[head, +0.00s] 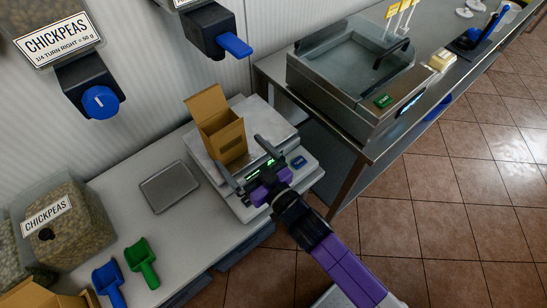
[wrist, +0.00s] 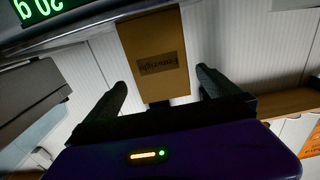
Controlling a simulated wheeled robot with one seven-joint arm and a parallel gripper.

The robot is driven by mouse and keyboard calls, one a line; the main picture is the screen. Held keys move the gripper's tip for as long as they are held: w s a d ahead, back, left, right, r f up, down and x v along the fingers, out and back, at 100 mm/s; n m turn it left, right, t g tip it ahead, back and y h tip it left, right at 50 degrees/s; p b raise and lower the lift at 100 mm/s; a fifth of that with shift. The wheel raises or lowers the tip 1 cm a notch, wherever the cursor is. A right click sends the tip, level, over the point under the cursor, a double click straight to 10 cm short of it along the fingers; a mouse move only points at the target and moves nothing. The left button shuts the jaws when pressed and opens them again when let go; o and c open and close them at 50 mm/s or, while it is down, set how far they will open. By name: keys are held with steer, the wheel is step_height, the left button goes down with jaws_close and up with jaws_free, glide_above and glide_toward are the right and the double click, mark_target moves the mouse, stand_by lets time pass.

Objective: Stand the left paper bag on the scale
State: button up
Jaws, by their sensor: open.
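An open-topped brown paper bag (head: 222,138) stands upright on the metal plate of the scale (head: 257,112). In the wrist view, the bag (wrist: 150,40) shows a dark printed label and appears upside down. My gripper (head: 246,160) is open and empty over the front of the scale, its fingers spread toward the bag. In the wrist view the bag lies in the gap between my fingers (wrist: 161,82), apparently beyond the tips, with no contact visible. The green scale display (wrist: 38,10) is lit.
Another brown paper bag (head: 42,294) is at the lower left. A metal tray (head: 169,187), green scoop (head: 142,262), blue scoop (head: 108,284) and chickpea bin (head: 62,225) share the counter (head: 120,205). Dispensers (head: 90,88) hang above. A steel counter unit (head: 350,75) stands right.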

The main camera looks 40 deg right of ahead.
steer(key=s+g, duration=0.1)
steer(key=s, duration=1.6)
steer(key=s+r+g, duration=0.1)
steer(key=s+r, duration=0.3)
steer(key=s, duration=0.3)
steer(key=s+r+g, duration=0.1)
steer(key=s+r, duration=0.3)
steer(key=s, duration=0.3)
steer(key=shift+s, duration=0.35)
steer(key=shift+f+b, duration=0.25)
steer(key=shift+b, duration=0.05)
